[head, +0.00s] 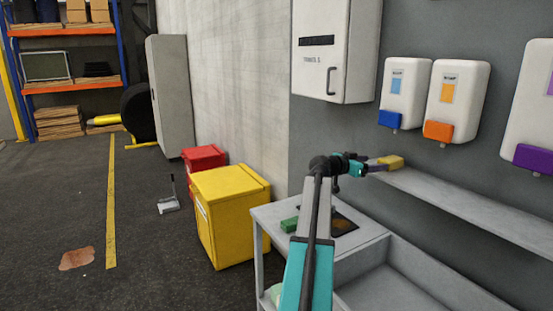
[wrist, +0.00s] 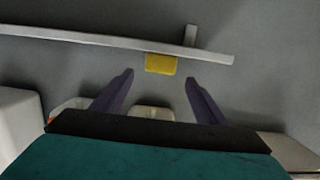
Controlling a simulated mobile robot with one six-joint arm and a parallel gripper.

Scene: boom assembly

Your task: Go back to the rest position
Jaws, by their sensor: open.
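My gripper (head: 376,168) is at the left end of the wall shelf (head: 470,204) in the head view, with the arm reaching out over the grey sink unit. A yellow block (head: 391,162) sits on that end of the shelf, just beyond the fingers. In the wrist view, the two dark purple fingers of my gripper (wrist: 159,79) are spread wide and empty. The yellow block (wrist: 161,64) shows past the fingertips, against the shelf edge (wrist: 90,38). It appears apart from both fingers.
Soap dispensers (head: 456,100) and a white cabinet (head: 335,50) hang on the wall above the shelf. The grey sink unit (head: 375,242) holds a green block (head: 289,225). Yellow (head: 228,225) and red (head: 203,157) bins stand left of it. A brown puddle (head: 76,259) marks the floor.

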